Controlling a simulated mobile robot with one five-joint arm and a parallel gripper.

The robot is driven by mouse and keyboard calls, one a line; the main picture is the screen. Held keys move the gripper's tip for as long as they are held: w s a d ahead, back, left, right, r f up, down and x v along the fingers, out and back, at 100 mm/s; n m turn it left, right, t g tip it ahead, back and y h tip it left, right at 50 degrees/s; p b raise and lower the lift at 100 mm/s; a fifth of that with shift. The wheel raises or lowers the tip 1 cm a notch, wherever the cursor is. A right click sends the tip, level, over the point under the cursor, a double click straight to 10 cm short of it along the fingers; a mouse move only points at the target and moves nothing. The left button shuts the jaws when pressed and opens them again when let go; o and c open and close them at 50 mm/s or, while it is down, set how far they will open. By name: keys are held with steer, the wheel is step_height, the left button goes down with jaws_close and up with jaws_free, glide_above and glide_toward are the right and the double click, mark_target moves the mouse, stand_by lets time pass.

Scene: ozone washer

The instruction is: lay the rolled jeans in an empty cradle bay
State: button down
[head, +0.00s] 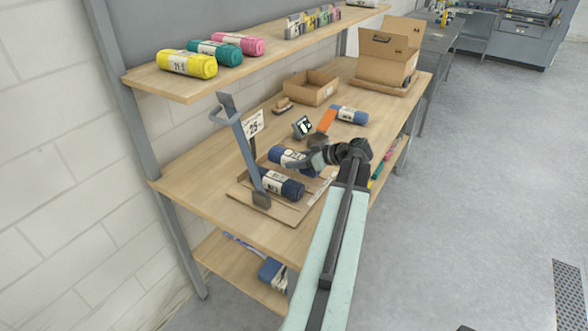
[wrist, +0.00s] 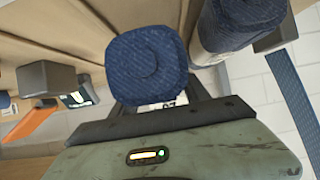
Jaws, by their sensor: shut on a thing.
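The held rolled jeans are a dark blue roll with a pale label band (head: 281,155); in the wrist view its round end (wrist: 148,62) faces the camera. My gripper (head: 308,160) is shut on this roll, over the far part of the wooden cradle (head: 288,213). I cannot tell whether the roll touches the cradle. A second blue roll (head: 284,186) lies in the nearer part of the cradle, beside the held one; it also shows at the upper right of the wrist view (wrist: 232,28). The bays under the held roll are largely hidden.
A blue-grey upright scanner-like stand (head: 240,140) rises beside the cradle. Behind are a small screen device (head: 302,126), an orange block (head: 326,121), another blue roll (head: 348,114) and an open box (head: 312,90). A shelf with coloured rolls (head: 187,64) overhangs the bench.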

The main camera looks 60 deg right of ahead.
steer(key=shift+w, duration=0.3)
steer(key=f+b, duration=0.4)
steer(key=shift+w, duration=0.4)
steer(key=shift+a+r, duration=0.1)
steer(key=shift+r, duration=0.1)
steer(key=shift+f, duration=0.15)
steer(key=c, duration=0.5)
jaws_free()
steer(key=shift+r+p, duration=0.3)
steer(key=shift+p, duration=0.1)
steer(key=p+v, duration=0.5)
steer(key=v, duration=0.5)
steer(key=shift+s+r, duration=0.2)
steer(key=shift+s, duration=0.15)
steer(key=shift+s+r, duration=0.15)
steer(key=shift+s, duration=0.45)
